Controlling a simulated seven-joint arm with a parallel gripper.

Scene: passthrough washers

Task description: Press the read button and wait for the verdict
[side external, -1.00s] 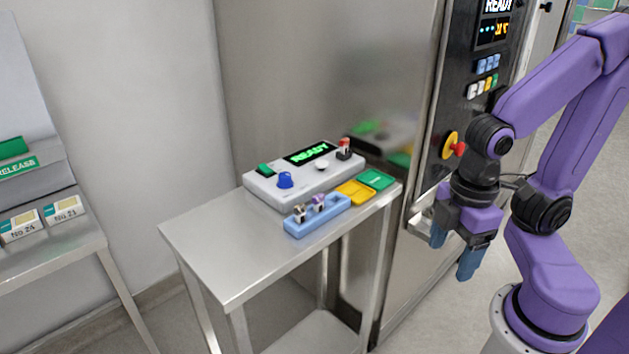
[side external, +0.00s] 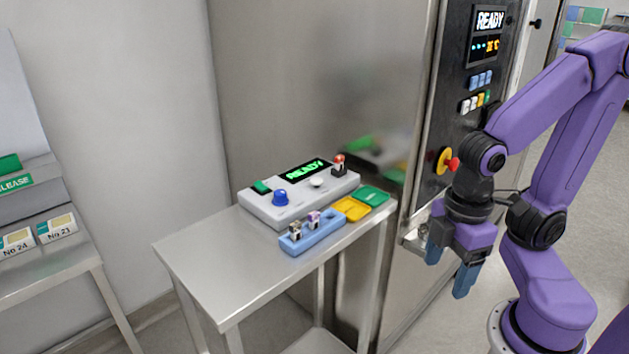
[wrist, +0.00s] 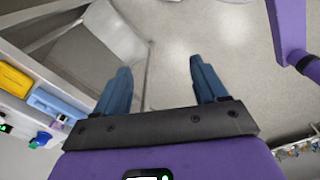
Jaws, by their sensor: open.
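The grey reader box (side external: 262,209) stands on the steel side table (side external: 225,280). My gripper (side external: 450,272) is open and empty, pointing down, to the right of the table and apart from the reader. In the wrist view my open fingers (wrist: 160,85) have bare floor between them.
A blue rack (side external: 318,236) with small parts stands before the reader, beside yellow (side external: 352,209) and green (side external: 373,196) trays. The steel cabinet's panel (side external: 488,60) carries a red knob on yellow (side external: 447,162). Another table (side external: 45,270) is at left.

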